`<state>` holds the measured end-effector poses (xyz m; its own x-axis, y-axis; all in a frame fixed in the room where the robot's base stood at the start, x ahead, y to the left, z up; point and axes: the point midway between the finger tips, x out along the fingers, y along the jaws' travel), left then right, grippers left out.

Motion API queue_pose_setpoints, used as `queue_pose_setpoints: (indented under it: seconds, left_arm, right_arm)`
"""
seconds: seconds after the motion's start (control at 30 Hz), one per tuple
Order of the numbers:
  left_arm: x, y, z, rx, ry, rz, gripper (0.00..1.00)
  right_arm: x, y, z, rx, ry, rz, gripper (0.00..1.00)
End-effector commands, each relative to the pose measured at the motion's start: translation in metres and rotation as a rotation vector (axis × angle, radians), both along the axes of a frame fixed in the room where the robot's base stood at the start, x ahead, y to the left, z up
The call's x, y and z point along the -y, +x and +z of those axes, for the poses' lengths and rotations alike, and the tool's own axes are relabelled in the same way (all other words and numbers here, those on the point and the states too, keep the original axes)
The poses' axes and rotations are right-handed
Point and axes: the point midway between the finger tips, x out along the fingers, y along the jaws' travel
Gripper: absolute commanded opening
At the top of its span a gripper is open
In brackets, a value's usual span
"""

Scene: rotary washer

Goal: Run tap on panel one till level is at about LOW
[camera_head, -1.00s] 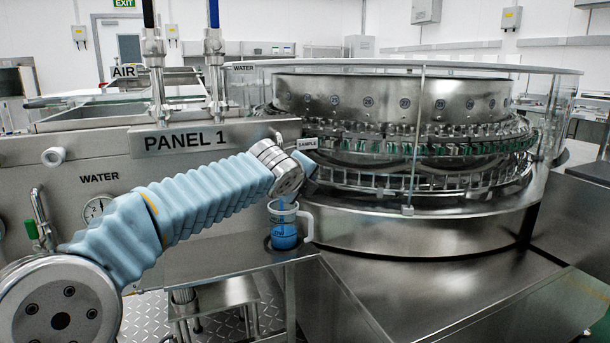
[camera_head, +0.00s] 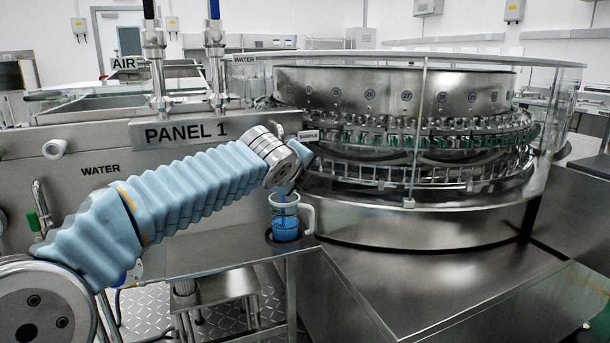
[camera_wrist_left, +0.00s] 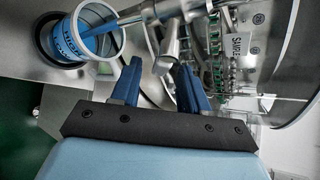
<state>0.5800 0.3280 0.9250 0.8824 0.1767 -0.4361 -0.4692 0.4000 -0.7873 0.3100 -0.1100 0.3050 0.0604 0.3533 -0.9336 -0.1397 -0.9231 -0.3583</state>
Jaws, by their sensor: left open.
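A clear jug (camera_head: 285,222) with a white rim and handle stands on a small steel shelf (camera_head: 215,264) beside the washer. Blue liquid fills its lower part; the exact level against the LOW mark is hard to read. In the left wrist view the jug (camera_wrist_left: 67,46) bears HIGH and LOW lettering, and a blue stream (camera_wrist_left: 108,25) runs into it from the sample tap (camera_wrist_left: 172,42). My left gripper (camera_wrist_left: 160,75) is open, its blue fingers either side of the metal tap; contact cannot be told. In the head view my wrist hides the tap. My right gripper is out of view.
The PANEL 1 face (camera_head: 186,132) stands behind my left arm, with a green-handled WATER valve (camera_head: 36,220) at left. The glass-guarded rotary washer (camera_head: 400,130) fills the right. A steel surface (camera_head: 440,295) in front of it is clear.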

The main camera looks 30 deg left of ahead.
Motion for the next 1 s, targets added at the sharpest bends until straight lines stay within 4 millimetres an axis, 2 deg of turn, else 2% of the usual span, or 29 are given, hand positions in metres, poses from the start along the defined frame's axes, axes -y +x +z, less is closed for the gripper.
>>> queue_pose_setpoints:
  seconds: [0.2,0.4,0.6,1.0]
  left_arm:
    - [0.01,-0.049,0.025,0.004,0.0,-0.001,0.45]
    - [0.017,-0.082,0.041,0.002,0.0,-0.001,0.45]
    - [0.019,-0.095,0.046,0.0,0.0,0.0,0.45]
    - [0.019,-0.095,0.047,0.0,0.0,0.0,0.45]
  right_arm:
    - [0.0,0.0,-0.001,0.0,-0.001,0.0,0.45]
    - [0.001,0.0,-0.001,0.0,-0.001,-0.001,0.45]
    - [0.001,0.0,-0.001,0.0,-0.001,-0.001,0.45]
    - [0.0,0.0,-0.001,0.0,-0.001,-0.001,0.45]
